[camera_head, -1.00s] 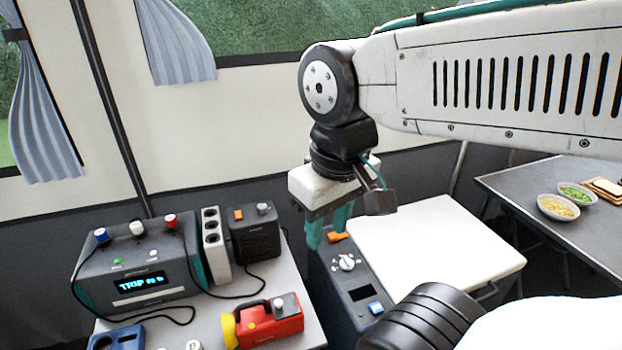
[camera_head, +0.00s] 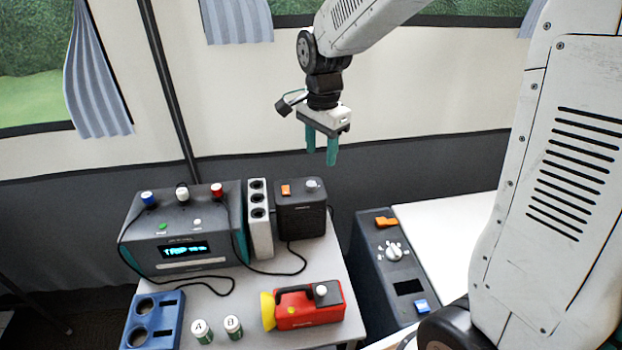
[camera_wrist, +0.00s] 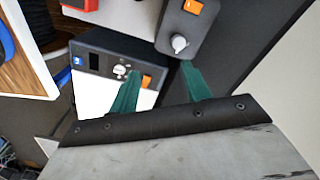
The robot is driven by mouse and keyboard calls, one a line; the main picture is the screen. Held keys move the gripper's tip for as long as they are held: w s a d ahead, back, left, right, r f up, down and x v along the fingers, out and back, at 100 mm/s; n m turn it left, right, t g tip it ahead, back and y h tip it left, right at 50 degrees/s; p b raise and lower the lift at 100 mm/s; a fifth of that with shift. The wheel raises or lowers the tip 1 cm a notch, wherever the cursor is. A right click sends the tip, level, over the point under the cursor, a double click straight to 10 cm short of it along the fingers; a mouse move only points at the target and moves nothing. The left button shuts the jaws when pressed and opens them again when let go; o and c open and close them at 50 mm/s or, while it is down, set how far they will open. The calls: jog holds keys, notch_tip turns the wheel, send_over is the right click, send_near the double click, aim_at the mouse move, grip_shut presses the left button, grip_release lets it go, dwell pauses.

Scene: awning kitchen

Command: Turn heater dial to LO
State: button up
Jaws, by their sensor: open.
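The heater appears to be the small black box (camera_head: 301,222) at the back right of the left table, with an orange switch on top. Its grey dial (camera_head: 312,184) is on top beside the switch. The dial also shows in the wrist view (camera_wrist: 180,43), with a light pointer; its lettering is too small to read. My gripper (camera_head: 321,155) is open and empty, fingers pointing down, above the heater's right side and apart from it. In the wrist view, one fingertip of the gripper (camera_wrist: 161,70) appears close to the dial.
A grey power unit (camera_head: 186,235) and a tall white socket strip (camera_head: 260,225) stand left of the heater. A red and yellow lamp (camera_head: 309,305), two small batteries (camera_head: 202,331) and a blue holder (camera_head: 153,322) lie in front. A dark chest (camera_head: 385,270) with another white dial stands right.

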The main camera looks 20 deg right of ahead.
aim_at(311, 183)
jog(key=w+f, duration=0.1)
jog(key=w+f+m, duration=0.2)
jog(key=f, duration=0.1)
jog(key=shift+w+a, duration=0.35)
jog(key=shift+w, duration=0.05)
jog(key=shift+f, duration=0.3)
notch_tip(311, 183, down, 7)
jog(key=shift+f, duration=0.1)
jog(key=c, duration=1)
